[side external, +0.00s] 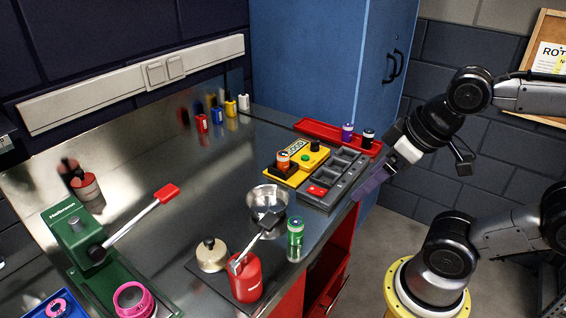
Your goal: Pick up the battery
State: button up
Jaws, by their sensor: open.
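Several battery-like cylinders are in the side external view. An orange one (283,160) stands on a yellow charger-like device (283,180) with a small display. A purple one (347,131) and a dark one (368,137) stand at the right end of a red tray (312,127). A larger green one (295,238) stands near the bench's front edge. I cannot tell which one the task means. My gripper (370,187), with purple fingers, is open beside the front edge of a grey compartment tray (313,197). No held object is visible.
A steel bowl (267,201), a red bottle (246,280) and a cream container (211,256) are near the bench's middle. A green machine with a red-handled lever (140,222) is at left. Small coloured bottles (217,114) line the back. A blue cabinet (310,60) stands behind.

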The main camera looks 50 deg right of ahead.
jog(key=shift+c, duration=0.5)
